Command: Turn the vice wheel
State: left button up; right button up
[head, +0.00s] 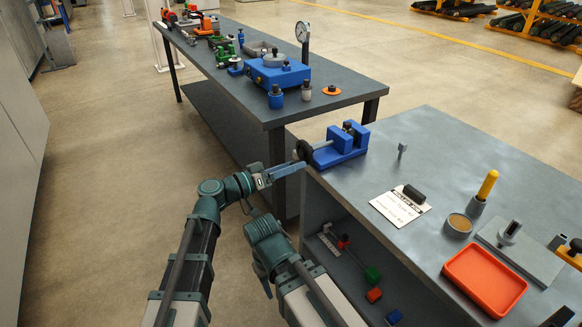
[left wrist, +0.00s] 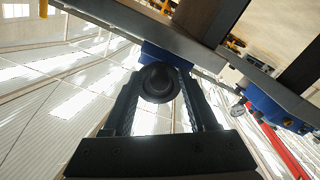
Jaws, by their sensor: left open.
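The blue vice (head: 342,146) sits at the far left corner of the near workbench. Its black wheel (head: 303,152) sticks out past the bench's left edge. My left gripper (head: 300,167) is at the wheel, just below it in the head view. In the left wrist view the round black wheel (left wrist: 158,83) lies between the two fingers of my left gripper (left wrist: 160,76), which are open on either side of it. Whether they touch the rim cannot be told. My right gripper (head: 266,288) hangs low beside the bench, mostly hidden by its own arm.
The near bench (head: 440,140) also holds a label card (head: 399,207), an orange tray (head: 484,279) and a yellow-handled tool (head: 487,186). A shelf below holds small parts. A second bench (head: 345,83) with a blue device (head: 277,72) stands behind.

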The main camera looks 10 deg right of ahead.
pick_arm(q)
jog(key=v, duration=1.3)
jog(key=shift+a, duration=0.4)
jog(key=shift+s, duration=0.1)
